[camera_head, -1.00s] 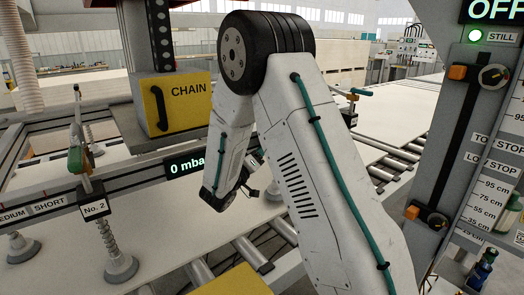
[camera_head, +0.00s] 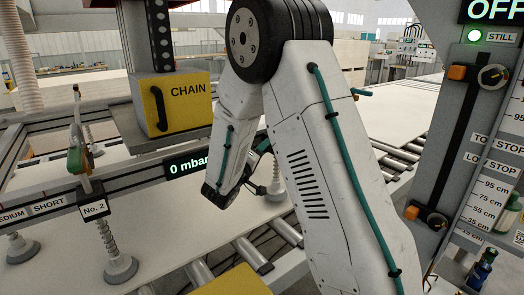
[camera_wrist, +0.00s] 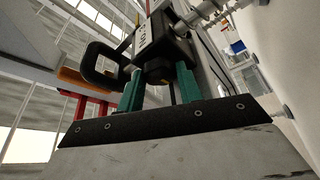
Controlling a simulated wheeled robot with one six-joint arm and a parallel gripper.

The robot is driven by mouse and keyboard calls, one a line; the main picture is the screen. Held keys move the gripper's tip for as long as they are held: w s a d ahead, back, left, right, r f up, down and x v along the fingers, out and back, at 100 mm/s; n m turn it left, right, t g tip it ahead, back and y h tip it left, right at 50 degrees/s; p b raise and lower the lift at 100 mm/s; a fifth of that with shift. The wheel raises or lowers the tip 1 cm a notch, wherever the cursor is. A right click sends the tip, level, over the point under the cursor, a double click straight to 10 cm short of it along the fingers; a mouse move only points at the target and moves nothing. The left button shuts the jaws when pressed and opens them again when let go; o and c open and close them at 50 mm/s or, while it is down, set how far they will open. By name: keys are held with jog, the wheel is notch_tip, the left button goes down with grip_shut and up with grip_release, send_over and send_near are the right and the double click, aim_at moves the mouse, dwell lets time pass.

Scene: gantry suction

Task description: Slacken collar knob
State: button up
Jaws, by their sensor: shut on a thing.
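In the wrist view my gripper (camera_wrist: 158,82) has two teal fingers, one on each side of a dark knob (camera_wrist: 157,70) under a collar block, and is shut on it. A white label (camera_wrist: 146,36) sits on the block above the knob; I cannot read it. A black loop handle (camera_wrist: 98,64) stands just left of the block. In the head view my arm hides the knob and most of the gripper. A suction cup (camera_head: 275,191) shows beside my wrist there. Another suction unit, marked No. 2 (camera_head: 95,209), stands further left, apart from my arm.
A yellow CHAIN box (camera_head: 185,100) hangs behind my arm. A rail with a 0 mbar display (camera_head: 187,165) runs behind my wrist. A grey post with stops and a scale (camera_head: 490,190) stands at right. A roller conveyor (camera_head: 250,252) lies below.

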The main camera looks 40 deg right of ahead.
jog(key=shift+n+y, duration=0.5)
jog(key=shift+n, duration=0.7)
jog(key=o, duration=1)
jog(key=v, duration=0.7)
jog(key=shift+s+a, duration=0.25)
jog(key=shift+a, duration=0.1)
